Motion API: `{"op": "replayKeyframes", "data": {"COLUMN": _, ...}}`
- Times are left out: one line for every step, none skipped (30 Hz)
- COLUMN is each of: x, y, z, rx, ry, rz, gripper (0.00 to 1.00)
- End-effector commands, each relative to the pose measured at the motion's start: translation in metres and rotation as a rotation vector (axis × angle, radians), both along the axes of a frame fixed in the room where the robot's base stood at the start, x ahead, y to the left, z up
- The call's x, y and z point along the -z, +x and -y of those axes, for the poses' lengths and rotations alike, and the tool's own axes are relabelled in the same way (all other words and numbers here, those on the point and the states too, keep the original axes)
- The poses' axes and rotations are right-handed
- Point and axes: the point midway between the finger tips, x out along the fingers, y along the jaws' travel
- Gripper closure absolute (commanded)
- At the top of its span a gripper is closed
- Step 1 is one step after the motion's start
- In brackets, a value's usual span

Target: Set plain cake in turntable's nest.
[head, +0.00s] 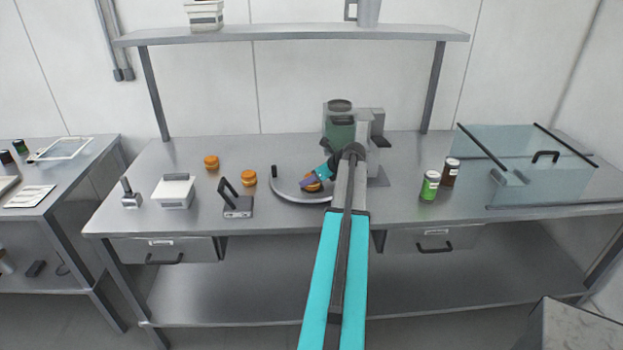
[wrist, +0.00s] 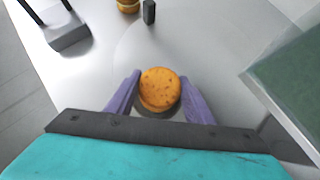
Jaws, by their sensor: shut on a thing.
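My gripper (head: 314,180) has its purple fingers shut on the plain cake (wrist: 160,86), a round golden-orange cake, over the turntable. The cake also shows in the head view (head: 312,187), partly covered by the fingers. The turntable (head: 287,192) is a grey disc with a dark front rim and a short dark post at its left. Its pale top (wrist: 205,45) fills much of the wrist view. A dark round edge, perhaps the nest (wrist: 155,113), shows just under the cake. I cannot tell whether the cake rests in it or hangs just above.
Two other orange rounds (head: 211,162) (head: 248,177) stand left of the turntable, near a black-handled grey block (head: 237,205). A green-fronted machine (head: 340,130) stands close behind my gripper. Jars (head: 430,185) and a clear box (head: 540,170) are at right.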

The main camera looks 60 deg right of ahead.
Motion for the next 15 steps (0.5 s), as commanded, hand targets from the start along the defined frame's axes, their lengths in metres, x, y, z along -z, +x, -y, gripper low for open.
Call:
{"op": "replayKeyframes", "data": {"x": 0.0016, "y": 0.0000, "z": -0.0002, "rx": 0.000, "ry": 0.000, "rz": 0.000, "gripper": 0.62}}
{"op": "replayKeyframes", "data": {"x": 0.0027, "y": 0.0000, "z": -0.0002, "rx": 0.000, "ry": 0.000, "rz": 0.000, "gripper": 0.62}}
{"op": "replayKeyframes", "data": {"x": 0.0035, "y": 0.0000, "z": -0.0002, "rx": 0.000, "ry": 0.000, "rz": 0.000, "gripper": 0.62}}
{"op": "replayKeyframes", "data": {"x": 0.0038, "y": 0.0000, "z": -0.0002, "rx": -0.001, "ry": -0.001, "rz": 0.000, "gripper": 0.62}}
{"op": "replayKeyframes", "data": {"x": 0.0040, "y": 0.0000, "z": -0.0002, "rx": -0.001, "ry": -0.001, "rz": 0.000, "gripper": 0.62}}
{"op": "replayKeyframes", "data": {"x": 0.0040, "y": 0.0001, "z": -0.0002, "rx": -0.001, "ry": -0.001, "rz": 0.000, "gripper": 0.62}}
{"op": "replayKeyframes", "data": {"x": 0.0040, "y": 0.0000, "z": -0.0002, "rx": -0.001, "ry": -0.001, "rz": 0.000, "gripper": 0.62}}
{"op": "replayKeyframes", "data": {"x": 0.0039, "y": 0.0001, "z": -0.0002, "rx": -0.001, "ry": -0.001, "rz": 0.000, "gripper": 0.62}}
{"op": "replayKeyframes", "data": {"x": 0.0039, "y": 0.0001, "z": -0.0002, "rx": -0.001, "ry": -0.001, "rz": 0.000, "gripper": 0.62}}
{"op": "replayKeyframes", "data": {"x": 0.0039, "y": 0.0001, "z": -0.0003, "rx": -0.001, "ry": -0.001, "rz": 0.000, "gripper": 0.62}}
{"op": "replayKeyframes", "data": {"x": 0.0040, "y": 0.0001, "z": -0.0003, "rx": -0.001, "ry": -0.001, "rz": 0.000, "gripper": 0.62}}
{"op": "replayKeyframes", "data": {"x": 0.0045, "y": 0.0002, "z": -0.0002, "rx": -0.001, "ry": -0.001, "rz": 0.000, "gripper": 0.62}}
{"op": "replayKeyframes", "data": {"x": 0.0051, "y": 0.0002, "z": -0.0003, "rx": -0.001, "ry": 0.000, "rz": 0.000, "gripper": 0.62}}
{"op": "replayKeyframes", "data": {"x": 0.0059, "y": 0.0001, "z": -0.0003, "rx": -0.001, "ry": 0.000, "rz": 0.000, "gripper": 0.62}}
{"op": "replayKeyframes", "data": {"x": 0.0066, "y": 0.0002, "z": -0.0003, "rx": -0.001, "ry": 0.000, "rz": 0.000, "gripper": 0.62}}
